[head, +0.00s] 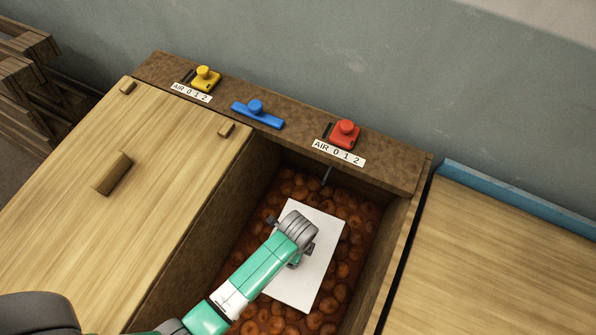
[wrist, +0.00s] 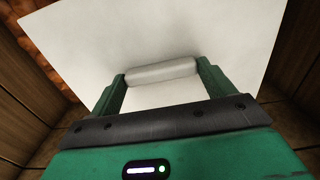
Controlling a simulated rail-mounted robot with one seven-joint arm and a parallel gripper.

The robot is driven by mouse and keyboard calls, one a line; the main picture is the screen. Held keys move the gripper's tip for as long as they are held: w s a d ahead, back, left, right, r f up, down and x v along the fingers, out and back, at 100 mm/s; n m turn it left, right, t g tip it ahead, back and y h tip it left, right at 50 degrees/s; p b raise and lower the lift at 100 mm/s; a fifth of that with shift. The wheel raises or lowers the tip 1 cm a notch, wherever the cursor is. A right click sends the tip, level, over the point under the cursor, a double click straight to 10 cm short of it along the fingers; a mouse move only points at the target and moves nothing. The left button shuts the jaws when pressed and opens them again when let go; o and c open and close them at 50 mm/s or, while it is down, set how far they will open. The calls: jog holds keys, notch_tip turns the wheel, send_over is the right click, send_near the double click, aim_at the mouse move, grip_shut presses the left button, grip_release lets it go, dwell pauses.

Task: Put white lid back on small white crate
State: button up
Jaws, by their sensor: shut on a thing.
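The white lid (head: 318,268) is a flat white rectangle over the open brown compartment, and it fills much of the wrist view (wrist: 200,35). A pale rounded bar handle (wrist: 162,73) stands on its face. My gripper (wrist: 163,76) has one green finger at each end of this handle and is shut on it. In the head view my green and grey arm covers part of the lid. I make out no small white crate in either view; I cannot tell whether it is under the lid.
The compartment (head: 258,193) has brown walls and a floor of many round reddish-brown lumps (head: 357,225). A wooden cover (head: 150,170) with a handle lies left, a wooden top (head: 490,265) right. Yellow (head: 206,77), blue (head: 258,114) and red (head: 345,133) controls line the back ledge.

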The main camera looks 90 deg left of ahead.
notch_tip(320, 180, down, 6)
jog(key=b, duration=0.4)
jog(key=shift+r, duration=0.25)
jog(key=shift+f, duration=0.15)
jog(key=shift+f+p, duration=0.1)
jog(key=shift+p, duration=0.55)
dwell(0.9)
jog(key=shift+f, duration=0.7)
dwell(0.9)
jog(key=o, duration=1)
notch_tip(320, 180, up, 8)
jog(key=p, duration=0.3)
jog(key=shift+f, duration=0.1)
